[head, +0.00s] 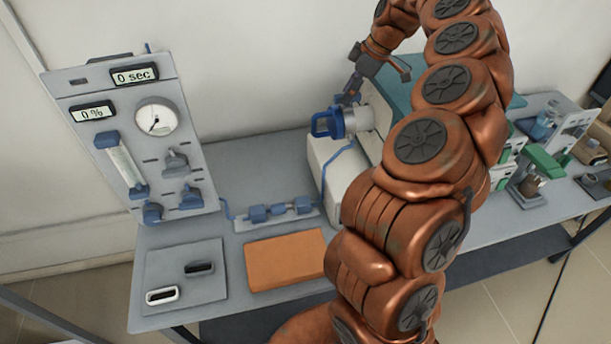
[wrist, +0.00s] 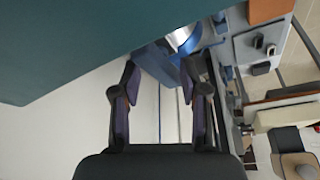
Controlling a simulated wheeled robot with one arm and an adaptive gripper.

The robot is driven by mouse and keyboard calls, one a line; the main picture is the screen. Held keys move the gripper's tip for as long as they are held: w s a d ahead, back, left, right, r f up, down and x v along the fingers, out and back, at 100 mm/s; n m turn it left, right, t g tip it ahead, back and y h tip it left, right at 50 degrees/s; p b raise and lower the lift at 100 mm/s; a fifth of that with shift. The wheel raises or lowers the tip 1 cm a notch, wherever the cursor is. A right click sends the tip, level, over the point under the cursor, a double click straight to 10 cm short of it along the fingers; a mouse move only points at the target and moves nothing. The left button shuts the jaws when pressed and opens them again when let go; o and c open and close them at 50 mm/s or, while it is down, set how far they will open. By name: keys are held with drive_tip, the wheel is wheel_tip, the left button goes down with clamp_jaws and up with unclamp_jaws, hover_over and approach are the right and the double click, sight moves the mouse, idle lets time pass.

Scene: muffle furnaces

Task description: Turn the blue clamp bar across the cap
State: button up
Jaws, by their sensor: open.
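The blue clamp bar (head: 322,125) is a loop-like blue piece at the left end of a silver-grey cylindrical cap (head: 358,119), on the side of the teal-topped furnace (head: 398,88). My gripper (head: 350,92) is just above and behind the blue bar in the head view. In the wrist view my gripper (wrist: 158,72) is open. Blue clamp parts (wrist: 158,62) lie just beyond and partly between its fingertips, with the shiny cap (wrist: 181,38) behind. I cannot tell whether a finger touches the bar. My arm hides much of the furnace in the head view.
A gauge panel (head: 130,135) stands at the left of the bench. A blue tube fitting (head: 280,211) sits mid-bench. Glassware and green-clamped equipment (head: 541,160) stand at the right.

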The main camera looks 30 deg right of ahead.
drive_tip(key=m+h, duration=0.1)
drive_tip(key=m, duration=0.2)
drive_tip(key=m+t+h, duration=0.1)
drive_tip(key=m, duration=0.3)
drive_tip(key=shift+s+a, duration=0.1)
drive_tip(key=shift+a, duration=0.1)
drive_tip(key=shift+r+m+h+p, duration=0.1)
drive_tip(key=shift+m+h+p, duration=0.35)
drive_tip(key=shift+m+h, duration=0.65)
drive_tip(key=shift+a+m+p, duration=0.1)
drive_tip(key=shift+m+p, duration=0.85)
drive_tip(key=shift+m, duration=0.65)
drive_tip(key=d+b+v, duration=0.1)
drive_tip(key=b+v, duration=0.2)
drive_tip(key=v, duration=0.4)
drive_tip(key=s+a+f+n+b, duration=0.1)
drive_tip(key=s+a+n+b, duration=0.35)
drive_tip(key=a, duration=1.05)
drive_tip(key=s+a+f+g, duration=0.1)
drive_tip(key=s+a+f, duration=0.2)
drive_tip(key=s, duration=0.3)
drive_tip(key=s+a+f+g, duration=0.1)
drive_tip(key=s+a+f, duration=0.2)
drive_tip(key=s+a, duration=0.2)
drive_tip(key=shift+s+f+g+y, duration=0.3)
drive_tip(key=shift+s+g, duration=0.1)
drive_tip(key=shift+s, duration=0.15)
